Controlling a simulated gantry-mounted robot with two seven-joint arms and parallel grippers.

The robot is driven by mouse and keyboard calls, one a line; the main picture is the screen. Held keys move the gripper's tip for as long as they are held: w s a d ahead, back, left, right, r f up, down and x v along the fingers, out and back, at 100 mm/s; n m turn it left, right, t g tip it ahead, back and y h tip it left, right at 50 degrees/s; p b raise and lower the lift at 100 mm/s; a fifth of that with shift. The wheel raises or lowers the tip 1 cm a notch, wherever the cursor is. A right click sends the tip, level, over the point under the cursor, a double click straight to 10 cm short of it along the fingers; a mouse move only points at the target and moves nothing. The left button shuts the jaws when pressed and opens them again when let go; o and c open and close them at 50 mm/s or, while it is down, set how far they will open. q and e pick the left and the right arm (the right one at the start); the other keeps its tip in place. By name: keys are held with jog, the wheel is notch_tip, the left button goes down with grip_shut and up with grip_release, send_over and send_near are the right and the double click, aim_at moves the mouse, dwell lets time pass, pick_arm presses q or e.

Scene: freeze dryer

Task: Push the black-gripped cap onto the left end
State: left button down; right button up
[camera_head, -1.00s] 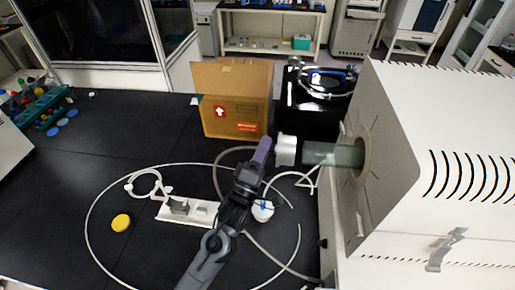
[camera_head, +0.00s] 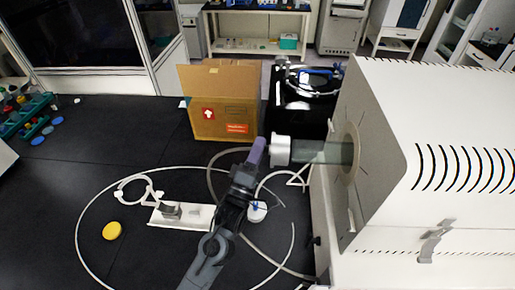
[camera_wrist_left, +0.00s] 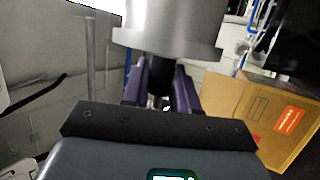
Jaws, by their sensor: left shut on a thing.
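The white cap (camera_head: 280,151) sits at the left end of the grey-green tube (camera_head: 325,152), which sticks out of the white machine. In the head view I cannot tell whether cap and tube are pressed fully together. My left gripper (camera_head: 258,151) is at the cap's left side. In the left wrist view its two purple fingers (camera_wrist_left: 165,85) are shut on the cap's black grip (camera_wrist_left: 184,92). The cap (camera_wrist_left: 170,28) shows there as a large grey-white disc with a wider rim. My right gripper is not in view.
The white machine (camera_head: 440,120) fills the right side. A cardboard box (camera_head: 215,100) stands behind the gripper. A white holder (camera_head: 183,215), looped tubing and a yellow lid (camera_head: 112,231) lie on the black bench. The bench's left middle is clear.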

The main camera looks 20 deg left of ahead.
aim_at(278, 150)
pick_arm(q)
jog(key=shift+w+d, duration=0.1)
jog(key=shift+d, duration=0.15)
dwell(0.3)
jog(key=shift+w+d, duration=0.25)
jog(key=shift+d, duration=0.55)
jog(key=shift+d, duration=0.25)
dwell(0.3)
jog(key=shift+w+d+b, duration=0.2)
jog(key=shift+d, duration=0.4)
jog(key=shift+w+d+b, duration=0.2)
jog(key=shift+d, duration=0.4)
jog(key=c, duration=0.8)
grip_release()
jog(key=shift+v, duration=3.5)
